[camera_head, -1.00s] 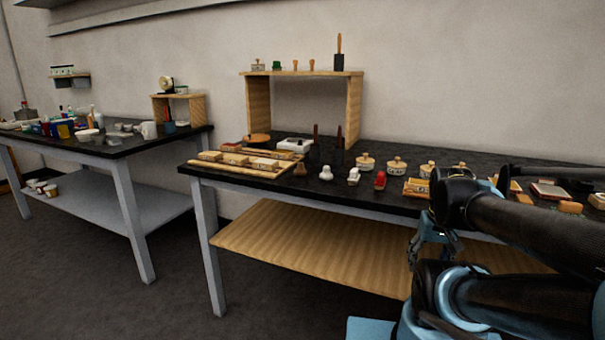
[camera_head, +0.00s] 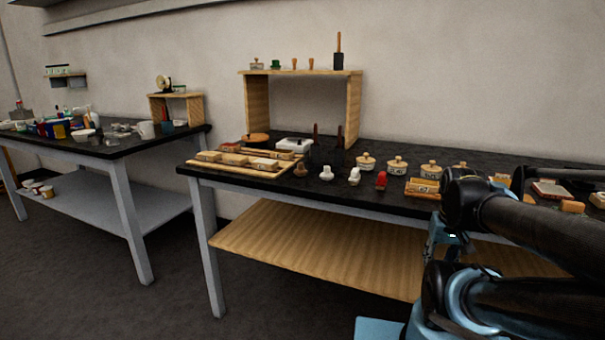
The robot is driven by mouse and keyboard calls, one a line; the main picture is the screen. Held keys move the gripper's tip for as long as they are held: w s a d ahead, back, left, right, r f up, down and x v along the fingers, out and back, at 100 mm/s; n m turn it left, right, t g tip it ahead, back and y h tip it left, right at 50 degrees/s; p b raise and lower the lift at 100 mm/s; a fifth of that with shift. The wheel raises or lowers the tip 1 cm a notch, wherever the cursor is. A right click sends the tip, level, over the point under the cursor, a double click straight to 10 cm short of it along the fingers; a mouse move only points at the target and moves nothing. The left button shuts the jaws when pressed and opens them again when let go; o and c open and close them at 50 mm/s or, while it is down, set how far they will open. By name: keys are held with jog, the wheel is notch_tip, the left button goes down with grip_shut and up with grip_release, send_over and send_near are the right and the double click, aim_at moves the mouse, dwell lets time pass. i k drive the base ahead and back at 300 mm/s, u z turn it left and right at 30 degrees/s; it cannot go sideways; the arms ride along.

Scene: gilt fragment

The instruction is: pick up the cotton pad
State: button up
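I cannot pick out the cotton pad for certain among the small items. Small pale, white and red objects stand along the front of the right dark-topped table (camera_head: 235,184), among them a white one (camera_head: 326,173) and a red one (camera_head: 381,180). My gripper (camera_head: 430,248) is low in front of this table's front edge, mostly hidden behind my own arm. Its fingers are too small and covered to read, and I see nothing clearly held in it.
A wooden tray (camera_head: 228,167) with blocks lies at the table's left end. Several lidded pots (camera_head: 397,166) stand to the right. A wooden shelf stand (camera_head: 257,110) rises at the back. A second cluttered table (camera_head: 105,150) is at left, with floor between.

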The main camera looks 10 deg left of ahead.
aim_at(300, 172)
jog(key=k, duration=1.2)
jog(key=u, duration=0.35)
jog(key=i, duration=0.95)
